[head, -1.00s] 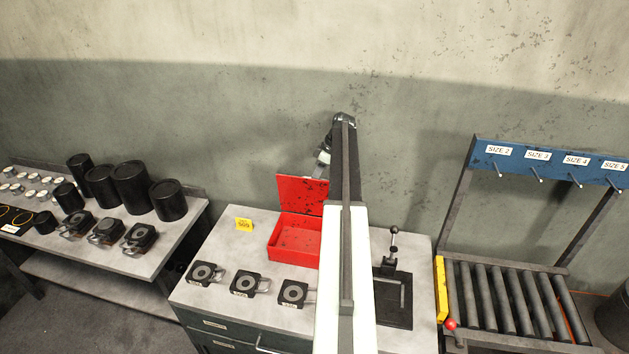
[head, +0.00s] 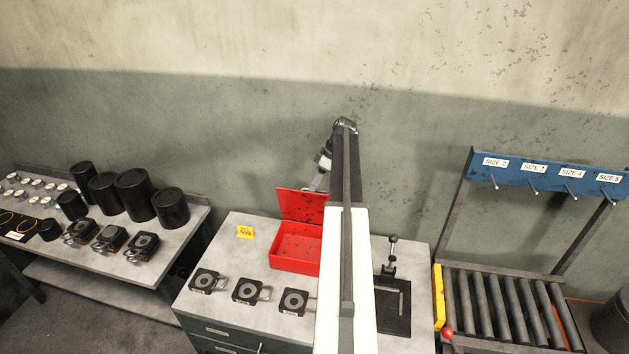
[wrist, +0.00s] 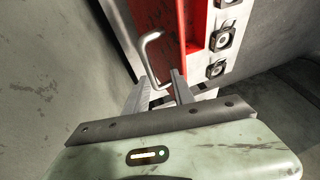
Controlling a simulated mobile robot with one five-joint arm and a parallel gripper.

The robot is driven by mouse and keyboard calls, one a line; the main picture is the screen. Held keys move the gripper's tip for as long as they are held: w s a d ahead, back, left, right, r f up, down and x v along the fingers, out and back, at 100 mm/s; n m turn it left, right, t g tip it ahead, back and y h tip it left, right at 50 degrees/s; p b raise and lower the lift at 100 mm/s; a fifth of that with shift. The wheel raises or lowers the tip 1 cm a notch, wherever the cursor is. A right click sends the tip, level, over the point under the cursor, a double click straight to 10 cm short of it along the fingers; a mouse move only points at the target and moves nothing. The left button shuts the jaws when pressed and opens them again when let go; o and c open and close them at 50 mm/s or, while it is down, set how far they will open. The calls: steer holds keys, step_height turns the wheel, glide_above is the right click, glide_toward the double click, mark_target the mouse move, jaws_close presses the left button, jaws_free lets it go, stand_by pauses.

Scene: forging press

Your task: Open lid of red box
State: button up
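The red box (head: 290,262) sits on the grey workbench with its inside showing. Its red lid (head: 300,204) is raised at the back edge, roughly upright. My gripper (head: 318,183) is behind the lid, partly hidden by the lid and my arm. In the wrist view my gripper (wrist: 158,88) has its two fingers apart. A bent metal handle (wrist: 150,52) on the red lid (wrist: 170,42) reaches down toward the gap between the fingers. I cannot tell whether the fingers touch it.
A black lever tool (head: 392,290) is right of my arm. A roller rack (head: 505,305) stands further right. The wall is close behind.

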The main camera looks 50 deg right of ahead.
steer(key=s+a+r+p, duration=0.1)
steer(key=s+a, duration=0.8)
steer(key=shift+s+a, duration=0.3)
steer(key=shift+s, duration=0.05)
